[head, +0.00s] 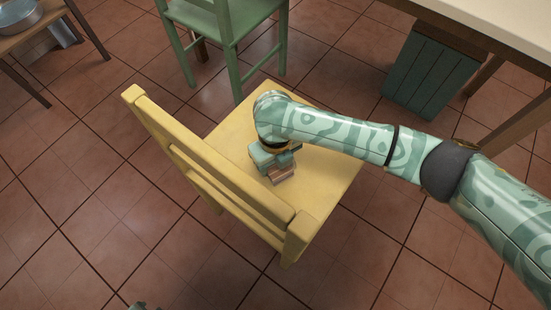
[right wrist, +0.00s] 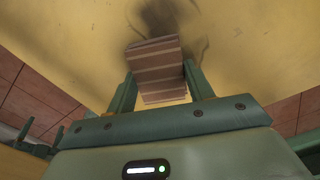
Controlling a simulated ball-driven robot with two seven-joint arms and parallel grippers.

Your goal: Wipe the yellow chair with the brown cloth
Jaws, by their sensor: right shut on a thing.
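The yellow chair (head: 225,132) stands on the tiled floor, its slatted back toward the lower left and its flat seat behind. My right gripper (head: 279,168) reaches in from the right, over the seat and close to it. It is shut on the brown cloth (head: 281,175), a small folded, striped pad. In the right wrist view the cloth (right wrist: 156,62) sits between both fingers (right wrist: 157,88), and a dark smudge (right wrist: 172,16) shows on the yellow seat just beyond it. I cannot tell whether the cloth touches the seat. A small greyish piece at the bottom edge may be my left gripper (head: 138,305).
A green chair (head: 225,22) stands just behind the yellow one. A pale-topped counter (head: 490,22) with a dark green crate (head: 430,75) under it is at the upper right. A wooden stand (head: 22,35) with a metal bowl (head: 15,13) is at the upper left. Floor at lower left is clear.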

